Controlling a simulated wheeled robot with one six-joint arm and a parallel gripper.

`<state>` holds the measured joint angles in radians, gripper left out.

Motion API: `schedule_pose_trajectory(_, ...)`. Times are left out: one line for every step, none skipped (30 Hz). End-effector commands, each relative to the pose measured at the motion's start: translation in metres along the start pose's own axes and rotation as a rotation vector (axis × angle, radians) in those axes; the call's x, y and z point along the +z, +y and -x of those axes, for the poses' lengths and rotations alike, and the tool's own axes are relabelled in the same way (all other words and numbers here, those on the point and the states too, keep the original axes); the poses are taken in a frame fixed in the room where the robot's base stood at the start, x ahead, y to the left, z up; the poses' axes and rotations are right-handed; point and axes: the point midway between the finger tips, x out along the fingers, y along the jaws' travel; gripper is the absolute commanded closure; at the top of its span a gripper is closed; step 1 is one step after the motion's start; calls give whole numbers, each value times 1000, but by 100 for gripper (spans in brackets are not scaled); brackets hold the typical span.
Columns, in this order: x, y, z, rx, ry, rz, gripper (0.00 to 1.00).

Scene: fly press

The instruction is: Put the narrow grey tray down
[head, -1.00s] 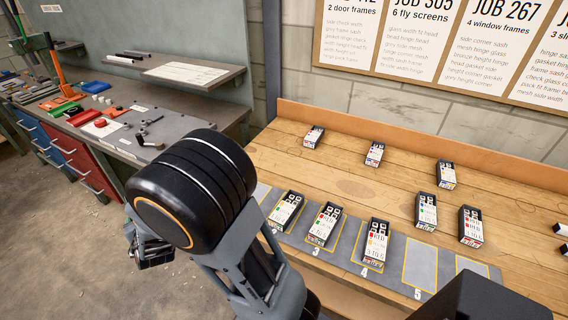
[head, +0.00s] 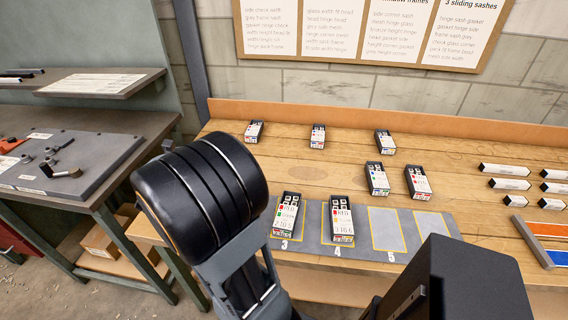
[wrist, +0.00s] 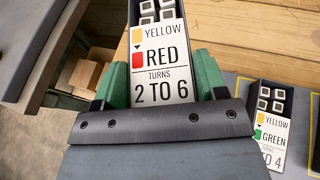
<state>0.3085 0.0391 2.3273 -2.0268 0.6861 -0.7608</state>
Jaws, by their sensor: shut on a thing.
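My gripper (wrist: 161,76) is shut on the narrow grey tray (wrist: 161,97), with a green-padded finger against each side. The tray has dark walls, square light-topped pieces at its far end and a white label reading yellow, red, turns 2 to 6. In the wrist view it is over the gap between a dark bench edge and the wooden bench. In the head view my arm hides the gripper and this tray. The grey mat (head: 455,228) has numbered yellow-outlined bays. Bay 5 (head: 387,230) and the bay to its right (head: 432,224) are empty.
Labelled trays stand in bay 3 (head: 286,215) and bay 4 (head: 342,219). Several more stand farther back on the wooden bench (head: 300,172). Another tray (wrist: 271,125) is close right of my gripper. White-sided blocks (head: 505,169) lie at the right.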

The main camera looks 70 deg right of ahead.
Motion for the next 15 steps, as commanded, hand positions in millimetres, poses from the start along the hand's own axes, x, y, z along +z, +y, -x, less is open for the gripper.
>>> schedule_pose_trajectory(-2, -24, -11, -61, 0, -30, 62)
schedule_pose_trajectory(0, -36, -15, -93, 2, -44, 62)
schedule_pose_trajectory(2, -52, -19, -132, 6, -62, 62)
schedule_pose_trajectory(3, -62, -22, -158, 8, -72, 62)
schedule_pose_trajectory(4, -72, -24, -182, 11, -84, 62)
schedule_pose_trajectory(6, -84, -26, -210, 15, -98, 62)
schedule_pose_trajectory(6, -91, -27, -228, 17, -106, 62)
schedule_pose_trajectory(7, -98, -28, -244, 20, -115, 62)
schedule_pose_trajectory(8, -106, -29, -261, 22, -122, 62)
schedule_pose_trajectory(8, -111, -30, -273, 24, -129, 62)
schedule_pose_trajectory(8, -114, -30, -281, 25, -133, 62)
schedule_pose_trajectory(9, -118, -30, -290, 27, -137, 62)
schedule_pose_trajectory(10, -120, -30, -295, 28, -140, 62)
schedule_pose_trajectory(10, -122, -30, -299, 28, -143, 62)
schedule_pose_trajectory(10, -123, -30, -302, 29, -144, 62)
